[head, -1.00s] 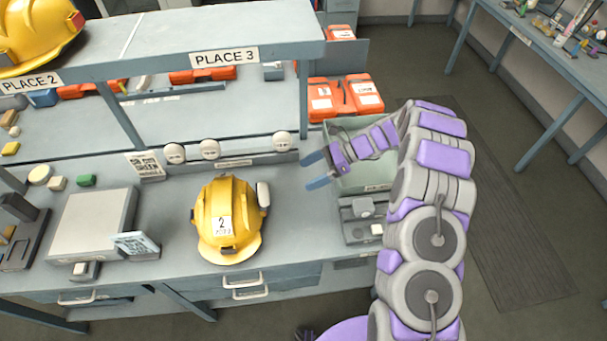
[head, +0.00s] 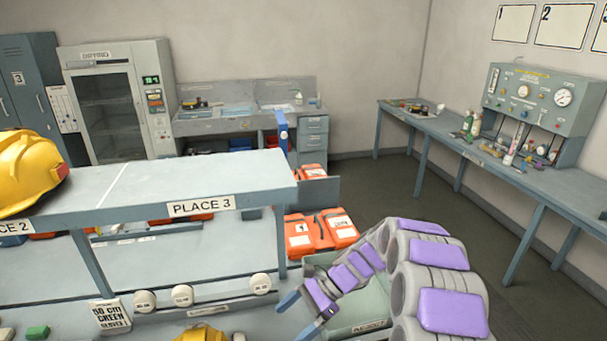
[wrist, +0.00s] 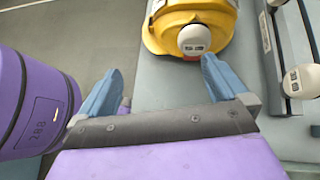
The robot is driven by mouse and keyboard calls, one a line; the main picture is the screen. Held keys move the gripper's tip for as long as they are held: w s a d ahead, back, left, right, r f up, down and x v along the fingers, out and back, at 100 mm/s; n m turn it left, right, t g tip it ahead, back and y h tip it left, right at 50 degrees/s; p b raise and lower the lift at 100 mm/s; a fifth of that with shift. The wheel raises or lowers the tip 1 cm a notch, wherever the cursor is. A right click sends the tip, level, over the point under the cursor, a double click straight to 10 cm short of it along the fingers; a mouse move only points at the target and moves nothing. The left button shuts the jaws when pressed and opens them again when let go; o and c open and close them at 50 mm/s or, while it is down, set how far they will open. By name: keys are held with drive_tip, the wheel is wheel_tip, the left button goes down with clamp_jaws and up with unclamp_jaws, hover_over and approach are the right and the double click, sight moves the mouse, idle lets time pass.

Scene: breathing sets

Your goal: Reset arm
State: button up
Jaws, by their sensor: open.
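My gripper (wrist: 158,88) is open and empty in the wrist view, its two blue fingers spread apart above the grey bench surface. In the head view my gripper (head: 283,299) is at the lower middle, beside the green bin (head: 372,308), with the purple and grey arm folded to the right. A yellow helmet (wrist: 190,22) lies beyond the fingers in the wrist view, apart from them. Only its top (head: 203,335) shows at the bottom edge of the head view.
A shelf marked PLACE 3 (head: 240,183) stands above the bench, with another yellow helmet (head: 22,175) at its left. Orange cases (head: 320,231) sit behind the bin. A side table (head: 455,143) with a gauge panel (head: 535,97) stands at right. Floor between is clear.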

drive_tip(key=s+d+r+n+t+h+b, duration=0.1)
drive_tip(key=s+d+r+n+h, duration=0.1)
drive_tip(key=s, duration=0.9)
drive_tip(key=s+d+r+n+t+h+b, duration=0.1)
drive_tip(key=s+d+n+h, duration=0.3)
drive_tip(key=s+d, duration=0.5)
drive_tip(key=s+d+r+n+t+h+b, duration=0.1)
drive_tip(key=s+d+r+n+h+b, duration=0.1)
drive_tip(key=s+n, duration=0.5)
drive_tip(key=s+d+r+h, duration=0.1)
drive_tip(key=s+d+r, duration=0.1)
drive_tip(key=s, duration=0.4)
drive_tip(key=shift+d+h+b, duration=0.3)
drive_tip(key=shift+d+h, duration=0.1)
drive_tip(key=shift+d, duration=0.3)
drive_tip(key=shift+r, duration=0.1)
